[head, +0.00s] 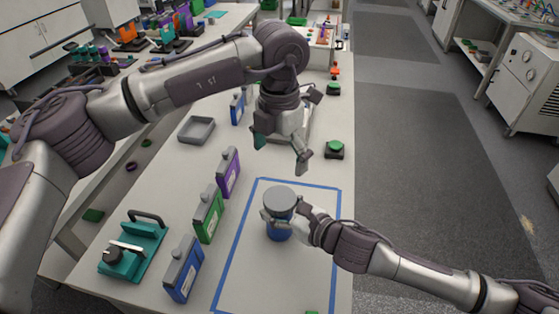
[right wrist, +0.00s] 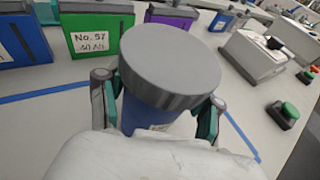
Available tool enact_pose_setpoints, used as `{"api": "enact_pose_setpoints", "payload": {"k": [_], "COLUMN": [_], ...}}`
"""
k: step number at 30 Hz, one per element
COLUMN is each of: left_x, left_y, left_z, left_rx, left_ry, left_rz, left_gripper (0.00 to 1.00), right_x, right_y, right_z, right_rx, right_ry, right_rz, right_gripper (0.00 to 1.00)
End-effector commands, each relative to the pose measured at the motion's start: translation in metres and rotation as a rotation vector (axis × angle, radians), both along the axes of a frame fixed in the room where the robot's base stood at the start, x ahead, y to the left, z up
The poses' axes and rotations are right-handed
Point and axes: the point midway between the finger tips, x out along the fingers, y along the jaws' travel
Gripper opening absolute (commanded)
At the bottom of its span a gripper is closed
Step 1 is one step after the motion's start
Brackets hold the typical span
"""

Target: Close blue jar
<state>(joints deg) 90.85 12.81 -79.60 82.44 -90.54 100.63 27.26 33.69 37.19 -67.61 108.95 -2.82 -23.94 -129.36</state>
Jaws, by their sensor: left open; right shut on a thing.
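The blue jar (head: 278,232) stands upright on the table inside the blue tape outline. A grey lid (head: 280,197) sits on its top; whether it is screwed tight cannot be told. My right gripper (head: 279,219) is shut on the jar from the right side, below the lid. In the right wrist view the fingers are on both sides of the blue jar body (right wrist: 145,115), under the wide grey lid (right wrist: 170,62). My left gripper (head: 280,150) is open and empty, pointing down, above and behind the jar.
Purple (head: 228,172), green (head: 208,214) and blue (head: 183,268) battery boxes stand left of the tape. A teal device with a handle (head: 135,245) is at front left. A grey tray (head: 196,130) lies behind. Green buttons (head: 334,148) line the right edge. The taped area is otherwise mostly clear.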

Motion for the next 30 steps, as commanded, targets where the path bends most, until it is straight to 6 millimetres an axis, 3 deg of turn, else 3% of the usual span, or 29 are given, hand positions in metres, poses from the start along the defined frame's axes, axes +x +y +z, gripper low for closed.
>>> {"api": "enact_pose_setpoints", "payload": {"k": [4,5,9,22,30], "left_x": [0.000,0.000,0.000,0.000,0.000], "left_y": [0.000,0.000,0.000,0.000,0.000], "left_z": [0.000,0.000,0.000,-0.001,-0.001], "left_rx": [0.000,0.000,0.000,0.000,0.000], "left_ry": [0.000,0.000,0.000,0.000,0.000], "left_rz": [0.000,0.000,0.000,0.000,0.000], "left_gripper": [1.00,1.00,1.00,1.00,1.00], "right_x": [0.000,0.000,0.000,-0.003,-0.036], "right_y": [0.000,0.000,0.000,-0.004,-0.038], "right_z": [0.000,0.000,0.000,0.001,0.015], "right_rx": [0.000,0.000,0.000,-0.002,-0.003], "right_ry": [0.000,0.000,0.000,0.000,0.000], "right_rz": [0.000,0.000,0.000,-0.001,-0.001], "right_gripper": [0.00,0.69,0.92,0.95,0.95]}}
